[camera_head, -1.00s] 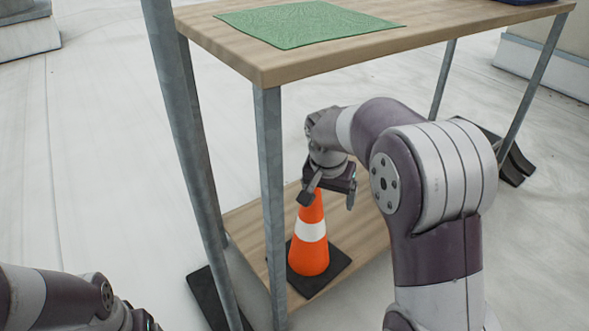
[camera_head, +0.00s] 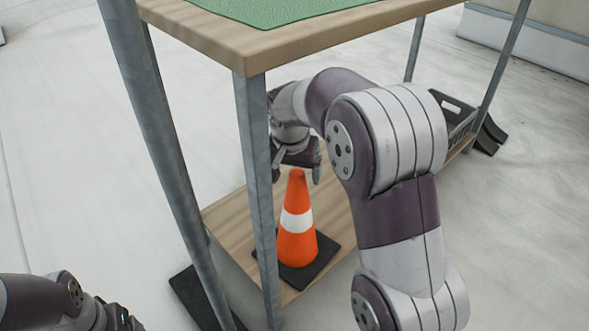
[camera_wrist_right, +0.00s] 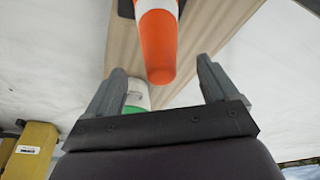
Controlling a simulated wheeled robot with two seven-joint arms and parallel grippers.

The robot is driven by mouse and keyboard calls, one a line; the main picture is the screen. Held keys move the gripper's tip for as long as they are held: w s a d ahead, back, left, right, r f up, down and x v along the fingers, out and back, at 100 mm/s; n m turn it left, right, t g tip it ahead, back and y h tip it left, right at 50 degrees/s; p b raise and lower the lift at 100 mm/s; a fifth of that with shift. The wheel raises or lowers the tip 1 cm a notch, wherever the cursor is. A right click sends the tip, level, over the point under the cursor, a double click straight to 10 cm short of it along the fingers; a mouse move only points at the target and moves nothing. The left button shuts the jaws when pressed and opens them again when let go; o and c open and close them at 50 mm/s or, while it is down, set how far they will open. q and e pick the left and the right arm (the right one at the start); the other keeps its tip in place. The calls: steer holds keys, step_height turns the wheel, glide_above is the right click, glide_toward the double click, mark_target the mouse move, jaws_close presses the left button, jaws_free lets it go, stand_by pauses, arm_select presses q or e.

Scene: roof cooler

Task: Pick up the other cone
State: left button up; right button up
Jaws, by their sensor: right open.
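An orange cone (camera_head: 297,240) with a white band and black square base stands upright on the lower wooden shelf (camera_head: 228,222). My right gripper (camera_head: 296,173) is open and empty, pointing down at the cone's tip, under the upper board. Its fingers appear on either side of the tip in the head view. In the right wrist view, the cone (camera_wrist_right: 157,45) lies between the two open fingers of the right gripper (camera_wrist_right: 158,75), apart from both. My left arm shows at the lower left; its gripper (camera_head: 120,320) is cut off by the frame edge.
The upper board (camera_head: 300,45) bears a green mat (camera_head: 265,10). Grey metal legs (camera_head: 257,190) stand left of the cone. A dark crate (camera_head: 455,112) sits at the shelf's far right end. The wrist view shows a white and green object (camera_wrist_right: 137,97) and a yellow thing (camera_wrist_right: 33,150).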

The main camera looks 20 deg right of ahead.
mark_target(297, 184)
steer(key=b+x, duration=0.4)
steer(key=x, duration=0.2)
steer(key=shift+r, duration=0.1)
steer(key=shift+c, duration=0.3)
steer(key=c, duration=1.5)
